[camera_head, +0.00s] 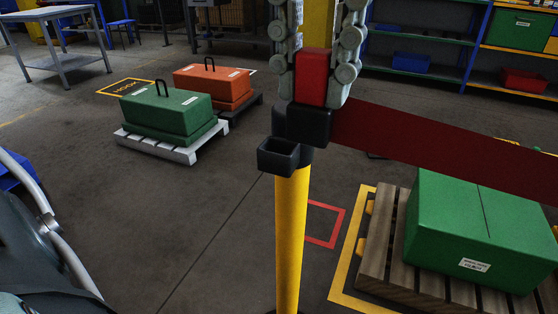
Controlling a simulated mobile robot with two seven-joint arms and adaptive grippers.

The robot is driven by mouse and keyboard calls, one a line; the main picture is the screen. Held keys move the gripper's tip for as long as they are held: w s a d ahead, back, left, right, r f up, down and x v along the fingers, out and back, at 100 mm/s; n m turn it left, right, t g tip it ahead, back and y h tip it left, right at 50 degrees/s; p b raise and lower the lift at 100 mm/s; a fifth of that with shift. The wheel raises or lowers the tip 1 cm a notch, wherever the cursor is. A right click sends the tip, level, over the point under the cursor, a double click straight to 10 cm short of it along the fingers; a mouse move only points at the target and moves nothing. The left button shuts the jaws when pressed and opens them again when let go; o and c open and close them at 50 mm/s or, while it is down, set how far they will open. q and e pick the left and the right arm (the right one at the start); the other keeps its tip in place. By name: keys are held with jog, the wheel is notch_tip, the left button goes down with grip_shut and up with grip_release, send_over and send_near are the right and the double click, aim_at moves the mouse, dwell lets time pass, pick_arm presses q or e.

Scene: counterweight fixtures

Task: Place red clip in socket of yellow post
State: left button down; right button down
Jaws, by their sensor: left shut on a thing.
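The yellow post (291,235) stands upright in the centre foreground. Its black head carries an open square socket (284,158) on the near left side, and the socket looks empty. My left gripper (314,82) comes down from the top and is shut on the red clip (312,78), with one finger on each side. The clip is upright over a black block (308,124) at the post head, behind and right of the open socket. I cannot tell whether they touch. My right gripper is not in view.
A dark red belt (440,150) runs from the black block to the right. A green weight (490,235) sits on a wooden pallet (372,270) at lower right. Green (165,112) and orange (213,86) weights stand behind left. Shelves (440,50) stand at the back right.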

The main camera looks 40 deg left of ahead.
pick_arm(q)
send_over(278, 123)
jog(key=s+d, duration=0.2)
notch_tip(278, 123, down, 7)
notch_tip(278, 123, down, 4)
jog(key=shift+s+a+r, duration=0.1)
jog(key=shift+s, duration=0.05)
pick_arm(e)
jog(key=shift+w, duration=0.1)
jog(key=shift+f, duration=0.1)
pick_arm(q)
jog(key=shift+f, duration=0.2)
jog(key=c, duration=1.5)
grip_release()
jog(key=shift+o, duration=0.8)
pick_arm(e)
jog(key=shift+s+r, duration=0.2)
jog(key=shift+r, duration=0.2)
